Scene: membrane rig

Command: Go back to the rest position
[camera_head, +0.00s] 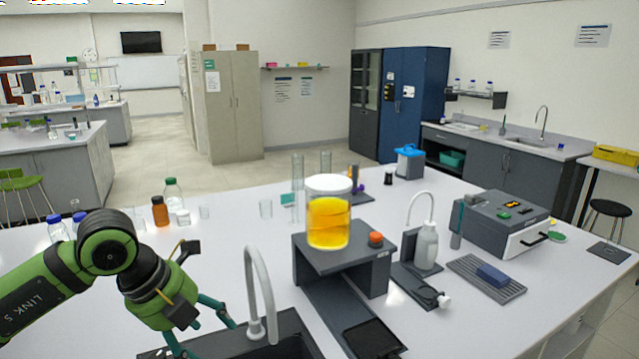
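My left arm comes in from the left, green and black. Its gripper (208,337) points down beside the dark sink at the front of the bench. Its two teal fingers are spread apart, with nothing visible between them; the lower finger is partly cut off by the picture edge. My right gripper is not in view. A clear jar of yellow-orange liquid with a white lid (328,212) stands upright on the dark raised stand (343,254), well to the right of my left gripper.
The faucet (262,295) rises just right of my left gripper. A white wash bottle (426,245), a grey instrument (500,222) and a blue block on a ribbed tray (487,279) stand to the right. Brown and clear bottles (160,211) stand behind my arm. The bench's left front is partly hidden.

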